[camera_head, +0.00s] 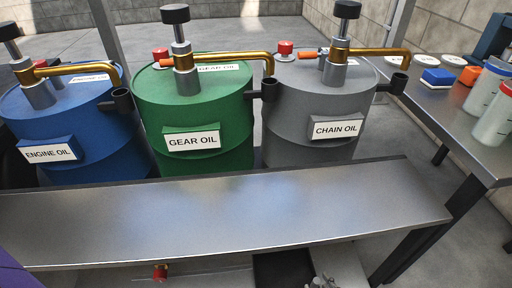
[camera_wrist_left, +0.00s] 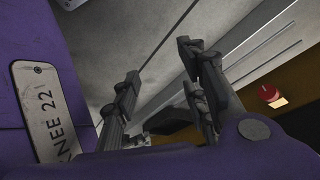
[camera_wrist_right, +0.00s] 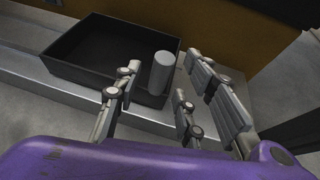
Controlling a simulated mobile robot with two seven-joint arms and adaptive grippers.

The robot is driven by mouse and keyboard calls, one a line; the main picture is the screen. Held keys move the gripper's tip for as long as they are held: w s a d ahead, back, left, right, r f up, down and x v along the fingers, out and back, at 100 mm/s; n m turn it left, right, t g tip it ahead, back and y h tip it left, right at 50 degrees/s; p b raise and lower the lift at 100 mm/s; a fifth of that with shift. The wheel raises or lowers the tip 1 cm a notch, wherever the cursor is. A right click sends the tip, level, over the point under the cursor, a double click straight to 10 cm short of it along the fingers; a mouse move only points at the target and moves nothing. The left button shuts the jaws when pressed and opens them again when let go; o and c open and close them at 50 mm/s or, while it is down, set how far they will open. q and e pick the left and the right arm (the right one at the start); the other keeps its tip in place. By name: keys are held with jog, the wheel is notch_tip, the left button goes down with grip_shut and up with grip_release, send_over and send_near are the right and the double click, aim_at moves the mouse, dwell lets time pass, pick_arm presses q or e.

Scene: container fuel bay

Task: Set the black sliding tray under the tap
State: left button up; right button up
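The black sliding tray (camera_wrist_right: 85,62) is a shallow open box on a grey metal rail, and it looks empty. A grey upright cylinder (camera_wrist_right: 161,73) stands at its near right corner, like a handle. In the head view part of the tray (camera_head: 280,268) shows below the bench edge. The tap (camera_head: 160,272) is brass and red and hangs under the bench, left of the tray. My right gripper (camera_wrist_right: 160,92) is open, with the cylinder seen between its fingers, apparently not gripped. My left gripper (camera_wrist_left: 163,75) is open and empty.
A bare steel bench (camera_head: 220,215) covers much of the area above the tray. Behind it stand blue (camera_head: 75,115), green (camera_head: 215,110) and grey (camera_head: 295,105) oil drums with pumps. A side table (camera_head: 455,105) with bottles is at the right. A red knob (camera_wrist_left: 268,93) shows in the left wrist view.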

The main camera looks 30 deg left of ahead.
jog(key=shift+w+a+f, duration=0.2)
jog(key=shift+w+a, duration=0.1)
jog(key=shift+w, duration=0.05)
grip_shut()
pick_arm(q)
jog(key=shift+s+a, duration=0.15)
jog(key=shift+s, duration=0.4)
jog(key=shift+a, duration=0.15)
pick_arm(e)
jog(key=shift+s+a, duration=0.1)
